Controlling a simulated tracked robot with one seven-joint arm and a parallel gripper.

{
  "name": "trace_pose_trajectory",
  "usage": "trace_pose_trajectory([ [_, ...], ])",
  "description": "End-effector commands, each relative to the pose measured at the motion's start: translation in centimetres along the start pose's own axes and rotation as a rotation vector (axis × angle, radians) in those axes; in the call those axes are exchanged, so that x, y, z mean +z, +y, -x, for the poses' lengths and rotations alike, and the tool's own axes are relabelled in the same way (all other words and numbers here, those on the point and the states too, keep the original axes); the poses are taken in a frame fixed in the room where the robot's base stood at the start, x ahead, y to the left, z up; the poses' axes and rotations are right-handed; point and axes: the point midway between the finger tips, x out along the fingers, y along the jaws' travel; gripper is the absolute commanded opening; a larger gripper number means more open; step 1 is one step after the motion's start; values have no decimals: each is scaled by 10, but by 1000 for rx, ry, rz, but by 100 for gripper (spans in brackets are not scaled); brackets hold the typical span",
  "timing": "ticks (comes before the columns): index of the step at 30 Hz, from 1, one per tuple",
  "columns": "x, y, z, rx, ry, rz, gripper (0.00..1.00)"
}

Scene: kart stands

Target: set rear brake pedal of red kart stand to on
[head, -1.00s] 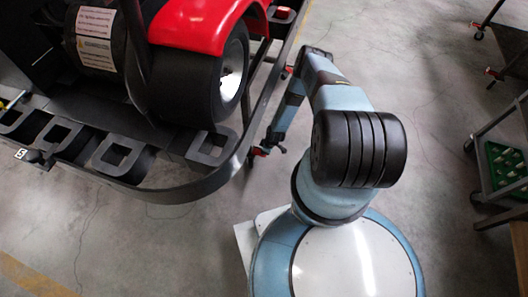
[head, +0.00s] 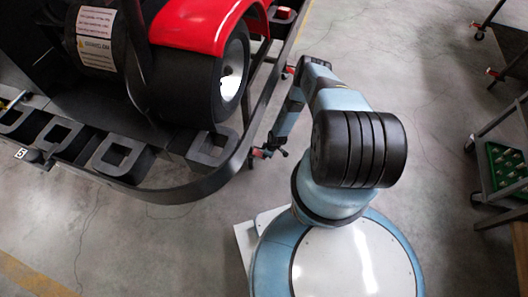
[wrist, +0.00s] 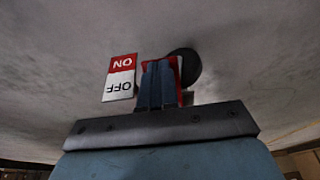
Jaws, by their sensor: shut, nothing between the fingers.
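The red kart stand shows in the head view as a black frame (head: 215,180) around a kart with a red fender. A red caster part (head: 260,152) sits low by the frame's corner, close to my gripper (head: 278,149), which is small and dark there. In the wrist view my gripper (wrist: 158,82) is shut, its blue fingers together. A red pedal piece (wrist: 176,72) shows behind the fingers and is mostly hidden. A black caster wheel (wrist: 187,66) is beyond it. An upside-down label (wrist: 118,77) reads ON on red and OFF on white. Contact and pedal setting cannot be told.
The kart's black tyre (head: 232,72) and the frame's edge are left of my arm. Another red caster part (head: 289,71) is farther along the frame. A cart with a green tray (head: 506,160) stands at right. Concrete floor between is clear.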

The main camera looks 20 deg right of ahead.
Motion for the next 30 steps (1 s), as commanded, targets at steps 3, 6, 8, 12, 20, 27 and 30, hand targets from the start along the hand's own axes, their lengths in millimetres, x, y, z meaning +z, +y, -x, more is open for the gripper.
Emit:
trace_pose_trajectory([
  [3,2,-1,-5,0,0,1,0],
  [6,3,0,-7,0,0,0,0],
  [8,3,0,-8,0,0,-1,0],
  [12,4,0,-9,0,0,-1,0],
  [20,4,0,-10,0,-1,-1,0],
  [27,5,0,-7,0,-1,0,0],
  [30,5,1,0,0,-1,2,0],
])
